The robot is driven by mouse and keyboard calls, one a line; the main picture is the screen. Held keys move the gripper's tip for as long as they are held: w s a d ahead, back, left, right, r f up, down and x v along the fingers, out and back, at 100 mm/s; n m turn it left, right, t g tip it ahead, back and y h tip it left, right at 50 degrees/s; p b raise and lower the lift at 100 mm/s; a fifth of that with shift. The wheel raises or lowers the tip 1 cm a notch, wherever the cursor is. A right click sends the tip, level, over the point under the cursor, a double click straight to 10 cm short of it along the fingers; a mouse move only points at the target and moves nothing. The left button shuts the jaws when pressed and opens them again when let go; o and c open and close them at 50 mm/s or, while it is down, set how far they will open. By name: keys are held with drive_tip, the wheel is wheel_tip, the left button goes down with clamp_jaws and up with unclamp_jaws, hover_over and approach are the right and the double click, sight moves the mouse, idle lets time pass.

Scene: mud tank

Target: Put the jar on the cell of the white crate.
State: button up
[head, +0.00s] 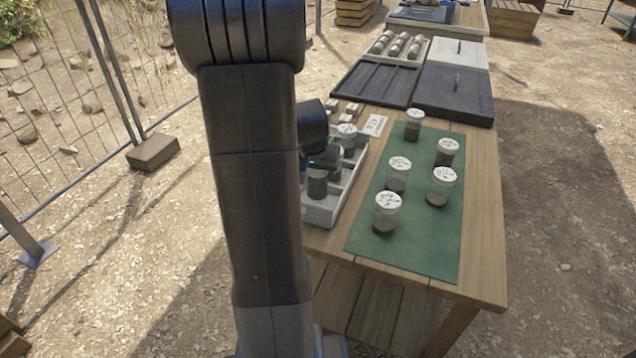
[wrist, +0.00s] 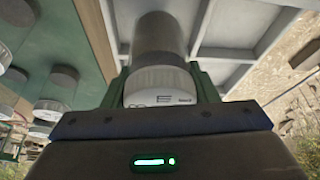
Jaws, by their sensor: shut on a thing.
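My gripper (head: 323,160) is shut on a jar with a white lid and dark contents (head: 317,184). In the wrist view the jar (wrist: 160,55) sits between the two green fingers, which grip it near its labelled lid (wrist: 160,85). The white crate (head: 320,213) stands at the table's left edge, partly hidden behind my arm. The held jar is upright at the crate's near part; I cannot tell whether its base touches the cell floor. In the wrist view the crate's dividers (wrist: 203,25) show beside the jar. Another lidded jar (head: 347,133) is at the crate's far part.
Several similar jars stand on the green mat (head: 410,247) right of the crate. A small white card (head: 375,125) lies beyond the crate. Dark trays (head: 375,83) and a dark lidded box (head: 455,95) are at the table's far end. The mat's near part is clear.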

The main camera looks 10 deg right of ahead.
sight(318, 182)
drive_tip(key=shift+f, duration=1.55)
drive_tip(key=shift+b, duration=0.3)
drive_tip(key=shift+f, duration=0.2)
drive_tip(key=o, duration=1.5)
drive_tip(key=shift+c, duration=0.2)
drive_tip(key=shift+s+r, duration=0.1)
drive_tip(key=shift+r, duration=0.35)
drive_tip(key=p+v, duration=0.1)
drive_tip(key=v, duration=1)
drive_tip(key=shift+r+p, duration=0.2)
drive_tip(key=shift+p, duration=0.2)
drive_tip(key=shift+s, duration=0.1)
